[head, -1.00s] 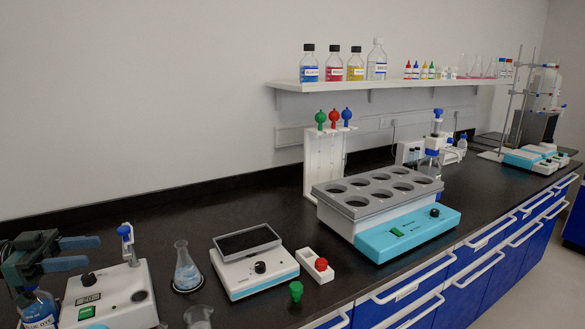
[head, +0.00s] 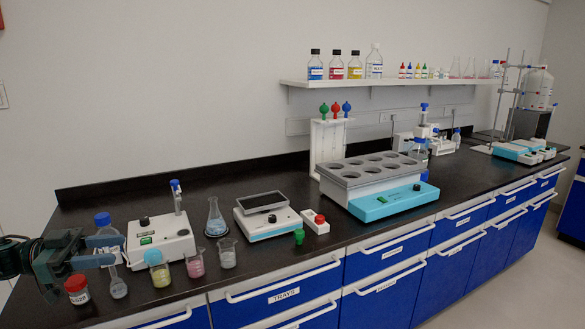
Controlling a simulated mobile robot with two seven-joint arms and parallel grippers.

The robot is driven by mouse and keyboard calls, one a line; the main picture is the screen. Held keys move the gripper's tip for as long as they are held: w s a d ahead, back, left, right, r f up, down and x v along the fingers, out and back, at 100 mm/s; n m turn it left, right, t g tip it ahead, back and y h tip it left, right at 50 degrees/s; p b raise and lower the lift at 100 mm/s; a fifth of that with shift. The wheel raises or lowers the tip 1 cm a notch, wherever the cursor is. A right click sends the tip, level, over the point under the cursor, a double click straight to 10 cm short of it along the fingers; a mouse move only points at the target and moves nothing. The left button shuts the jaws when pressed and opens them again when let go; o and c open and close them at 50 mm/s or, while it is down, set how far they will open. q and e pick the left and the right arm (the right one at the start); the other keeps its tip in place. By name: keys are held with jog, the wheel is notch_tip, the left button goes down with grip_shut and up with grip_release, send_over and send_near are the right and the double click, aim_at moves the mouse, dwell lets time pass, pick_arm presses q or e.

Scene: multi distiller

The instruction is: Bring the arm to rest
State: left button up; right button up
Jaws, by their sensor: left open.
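My left gripper (head: 118,250) is at the left of the head view, at the left end of the black bench. Its two teal fingers point right and are apart, with nothing seen held between them. A blue-capped bottle (head: 103,220) shows behind the fingers, partly hidden by them. A red-capped jar (head: 77,290) and a small flask with clear contents (head: 119,288) stand just below the gripper in the picture. I cannot tell whether the gripper touches any of them. My right gripper does not show.
Right of the gripper stand a white stirrer (head: 158,246), beakers with yellow (head: 160,274) and pink (head: 195,264) liquid, a conical flask (head: 215,222) and a scale (head: 266,219). A heating block (head: 378,188) and pipette rack (head: 329,143) stand farther right. The bench's back left is clear.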

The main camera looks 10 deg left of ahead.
pick_arm(q)
jog(key=w+d+f+n+t+y+p, duration=0.1)
jog(key=d+f+n+t+y+p, duration=0.3)
jog(key=d+f, duration=1.55)
jog(key=s+d+f+n+y, duration=0.3)
jog(key=s+d+y, duration=0.1)
jog(key=s+d, duration=0.2)
jog(key=s+d+f+n+g+y, duration=0.1)
jog(key=s+d+f+n+y, duration=0.2)
jog(key=s, duration=0.6)
jog(key=d+f+y, duration=0.1)
jog(key=d+y, duration=0.1)
jog(key=d, duration=0.1)
jog(key=shift+s+d, duration=0.15)
jog(key=shift+s, duration=0.15)
